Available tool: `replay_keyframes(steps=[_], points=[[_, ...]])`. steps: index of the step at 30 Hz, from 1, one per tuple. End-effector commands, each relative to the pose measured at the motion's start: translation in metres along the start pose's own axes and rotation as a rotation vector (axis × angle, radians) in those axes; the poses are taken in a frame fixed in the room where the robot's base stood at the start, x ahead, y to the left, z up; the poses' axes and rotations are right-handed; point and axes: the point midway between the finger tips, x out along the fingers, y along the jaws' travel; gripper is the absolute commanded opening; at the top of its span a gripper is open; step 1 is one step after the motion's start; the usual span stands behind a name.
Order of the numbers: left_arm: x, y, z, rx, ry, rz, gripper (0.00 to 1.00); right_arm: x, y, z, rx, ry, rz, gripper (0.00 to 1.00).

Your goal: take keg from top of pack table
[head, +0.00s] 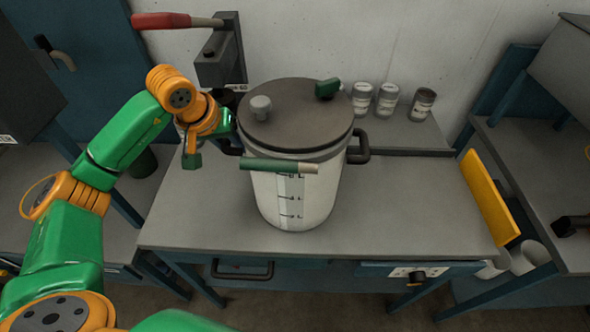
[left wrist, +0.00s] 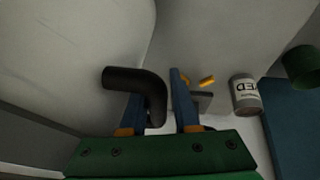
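The keg (head: 305,200) is a pale grey vessel with a dark lid, a measuring scale on its front and black side handles. It stands upright on the pack table (head: 410,205), left of its middle. My left gripper (head: 231,131) is at the keg's left handle; its fingertips are hard to see in the head view. In the left wrist view its two blue fingers (left wrist: 162,100) are apart, with the black bent handle (left wrist: 135,80) reaching between them. A gap shows between handle and right finger. My right gripper is not in view.
A green rod with a tan end (head: 278,166) crosses the keg's front. Several labelled cans (head: 387,98) stand behind it by the wall. A red-handled lever device (head: 218,58) is at back left. A yellow panel (head: 488,197) stands at the right edge. The table's right half is clear.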

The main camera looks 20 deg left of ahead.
Motion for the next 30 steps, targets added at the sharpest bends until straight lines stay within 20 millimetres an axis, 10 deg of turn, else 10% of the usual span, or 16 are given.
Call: replay_keyframes(steps=[3,6,30], points=[[-0.0002,0.0,0.0,0.0,0.0,0.0,0.28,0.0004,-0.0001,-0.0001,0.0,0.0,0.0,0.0],[-0.0004,0.0,0.0,-0.001,0.0,0.001,0.01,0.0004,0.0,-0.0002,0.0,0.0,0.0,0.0],[-0.001,0.0001,-0.0006,-0.003,0.002,0.001,0.0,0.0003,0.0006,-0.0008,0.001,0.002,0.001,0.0]])
